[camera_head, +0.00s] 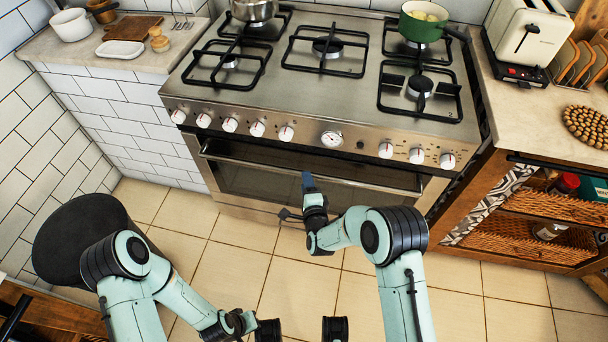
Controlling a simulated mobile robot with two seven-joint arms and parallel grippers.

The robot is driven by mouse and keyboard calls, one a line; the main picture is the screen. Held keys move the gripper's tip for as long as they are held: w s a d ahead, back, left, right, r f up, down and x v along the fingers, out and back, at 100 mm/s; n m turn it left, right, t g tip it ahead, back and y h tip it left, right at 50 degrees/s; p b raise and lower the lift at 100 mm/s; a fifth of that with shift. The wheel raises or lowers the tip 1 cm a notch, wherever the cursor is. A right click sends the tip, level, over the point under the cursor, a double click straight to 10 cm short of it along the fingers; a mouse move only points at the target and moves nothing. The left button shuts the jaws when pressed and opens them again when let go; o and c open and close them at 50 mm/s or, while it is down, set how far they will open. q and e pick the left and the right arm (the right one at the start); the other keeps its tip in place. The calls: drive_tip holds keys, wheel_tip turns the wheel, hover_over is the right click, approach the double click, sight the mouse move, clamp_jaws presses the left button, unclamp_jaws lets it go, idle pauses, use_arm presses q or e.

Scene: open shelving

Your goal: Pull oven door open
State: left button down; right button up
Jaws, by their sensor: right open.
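The oven (330,90) is a steel range with a row of white knobs on its front. Its dark-windowed door (260,186) looks shut. A long bar handle (240,160) runs across the top of the door. My right gripper (296,196) is open in front of the door, near the middle of the handle. Its blue finger overlaps the handle in the picture; I cannot tell whether it touches. My left arm's wrist (235,323) is low at the bottom edge, away from the oven. The left gripper is partly cut off and its opening is unclear.
The tiled floor (240,262) in front of the oven is clear. A round black stool seat (75,235) stands at the left. A wooden cabinet with wicker drawers (530,237) flanks the oven on the right. A green pot (421,24) sits on the hob.

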drive_tip(key=shift+b+x, duration=0.4)
drive_tip(key=shift+x, duration=2.05)
clamp_jaws()
